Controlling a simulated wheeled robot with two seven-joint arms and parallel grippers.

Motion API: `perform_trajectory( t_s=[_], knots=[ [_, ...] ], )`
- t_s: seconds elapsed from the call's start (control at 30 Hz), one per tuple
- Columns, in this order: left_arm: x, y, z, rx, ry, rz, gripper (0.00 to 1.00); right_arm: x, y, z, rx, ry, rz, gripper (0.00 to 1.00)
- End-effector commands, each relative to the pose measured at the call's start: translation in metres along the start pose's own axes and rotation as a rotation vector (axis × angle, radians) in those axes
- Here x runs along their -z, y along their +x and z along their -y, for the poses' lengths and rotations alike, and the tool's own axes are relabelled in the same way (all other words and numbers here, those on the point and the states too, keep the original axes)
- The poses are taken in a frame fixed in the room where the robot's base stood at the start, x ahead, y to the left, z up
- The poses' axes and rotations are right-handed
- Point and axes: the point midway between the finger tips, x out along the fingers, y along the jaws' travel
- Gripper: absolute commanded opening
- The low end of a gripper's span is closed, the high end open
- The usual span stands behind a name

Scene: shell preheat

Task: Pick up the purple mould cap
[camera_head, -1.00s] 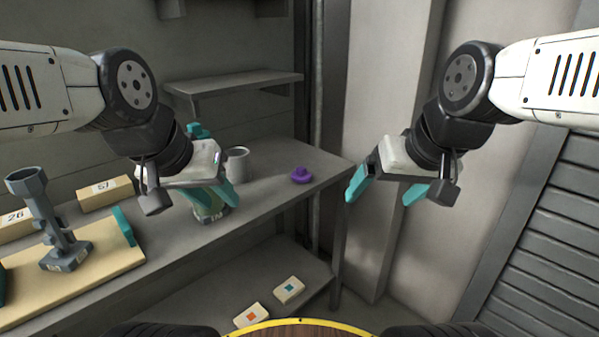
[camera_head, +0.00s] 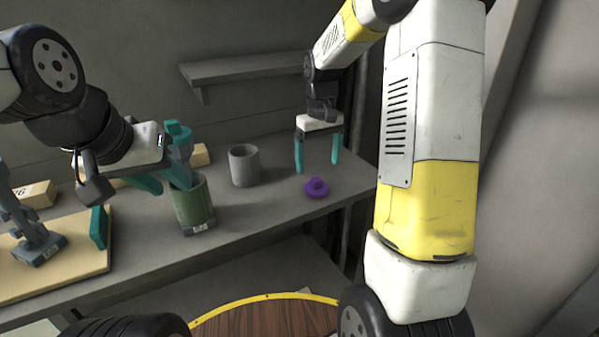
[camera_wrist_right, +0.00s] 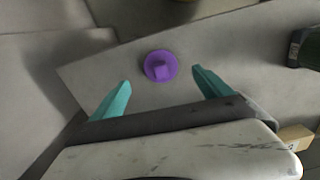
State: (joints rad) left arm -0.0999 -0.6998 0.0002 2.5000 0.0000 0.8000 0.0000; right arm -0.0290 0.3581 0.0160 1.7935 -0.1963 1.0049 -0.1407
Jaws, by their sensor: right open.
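The purple mould cap (camera_head: 317,188) is a round disc with a raised knob, lying on the grey bench near its right end. It also shows in the right wrist view (camera_wrist_right: 160,66), just beyond and between the fingertips. My right gripper (camera_head: 317,168) is open and empty, its teal fingers pointing down above and slightly behind the cap, apart from it. My left gripper (camera_head: 164,182) is by the green can at the left; its fingers partly overlap teal parts there, so its opening is unclear.
A grey cup (camera_head: 244,166) stands left of the cap. A green can (camera_head: 191,206) with a teal item stands further left. A beige board (camera_head: 60,270) carries a grey stand (camera_head: 38,245). A wall shelf (camera_head: 245,68) hangs behind. Bench around the cap is clear.

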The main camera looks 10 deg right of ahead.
Motion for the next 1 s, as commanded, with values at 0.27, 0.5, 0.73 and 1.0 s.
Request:
perform_trajectory(
  t_s=[0.27,0.5,0.73,1.0],
  knots=[
    [0.000,0.000,0.000,0.000,0.000,0.000,0.36,0.000,0.031,0.000,0.001,0.000,0.003,0.89],
    [0.000,0.000,0.000,0.000,0.000,0.000,0.36,0.002,0.066,0.000,0.000,0.000,0.004,0.89],
    [0.000,0.000,0.000,0.000,0.000,0.000,0.36,0.002,0.076,0.000,0.000,0.000,0.001,0.89],
    [0.000,0.000,0.000,0.000,0.000,0.000,0.36,0.002,0.076,0.000,0.000,0.000,0.001,0.60]
  ],
)
